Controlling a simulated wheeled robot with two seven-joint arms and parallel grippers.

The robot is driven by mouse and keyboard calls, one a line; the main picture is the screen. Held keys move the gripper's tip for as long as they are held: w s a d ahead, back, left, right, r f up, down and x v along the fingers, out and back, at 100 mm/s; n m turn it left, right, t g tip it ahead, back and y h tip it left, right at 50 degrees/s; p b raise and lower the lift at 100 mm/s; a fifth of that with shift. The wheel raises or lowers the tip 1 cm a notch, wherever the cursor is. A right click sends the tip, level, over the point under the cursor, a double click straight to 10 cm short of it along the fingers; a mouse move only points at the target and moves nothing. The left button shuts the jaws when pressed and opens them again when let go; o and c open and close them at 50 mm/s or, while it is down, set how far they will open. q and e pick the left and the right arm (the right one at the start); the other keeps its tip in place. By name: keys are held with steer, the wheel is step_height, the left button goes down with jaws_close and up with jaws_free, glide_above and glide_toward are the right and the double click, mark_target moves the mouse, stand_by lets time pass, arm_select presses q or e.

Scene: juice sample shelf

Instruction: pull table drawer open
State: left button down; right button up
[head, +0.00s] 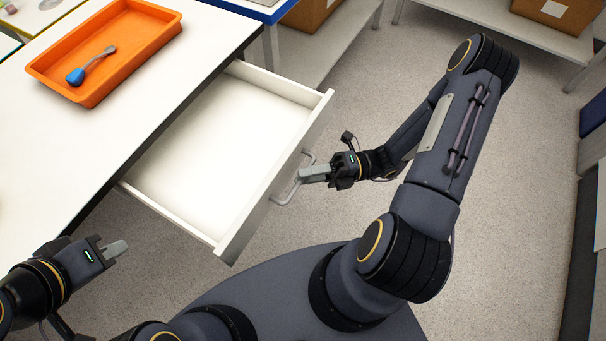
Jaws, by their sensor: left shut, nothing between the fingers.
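The table drawer (224,133) stands well out from under the white table top, and its inside looks empty. Its front panel (274,184) faces right and carries a grey bar handle (283,203). My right gripper (303,175) is at the handle, its fingers shut around the bar near the middle; the exact contact is small in the picture. My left gripper (122,247) is shut and empty, at the lower left, apart from the drawer and left of its near corner.
An orange tray (62,95) with a blue-and-grey utensil (90,66) lies on the white table (40,155). Shelves with cardboard boxes (312,12) stand at the back. The speckled floor right of the drawer is clear apart from my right arm.

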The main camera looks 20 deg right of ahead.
steer(key=d, duration=0.6)
steer(key=shift+s+d+f+b, duration=0.15)
steer(key=shift+s+f+b, duration=0.2)
steer(key=shift+s+f, duration=0.1)
steer(key=s+a+r+n+t+h+p, duration=0.1)
steer(key=s+r+n+h, duration=0.2)
steer(key=n, duration=1.4)
steer(key=s+a+r+n+t+h+p, duration=0.1)
steer(key=s+r+n+h, duration=0.3)
steer(key=r+n+h, duration=0.8)
step_height(320, 180, up, 4)
steer(key=n+t, duration=0.1)
steer(key=n, duration=0.4)
steer(key=shift+s+h, duration=0.2)
steer(key=shift+h, duration=0.1)
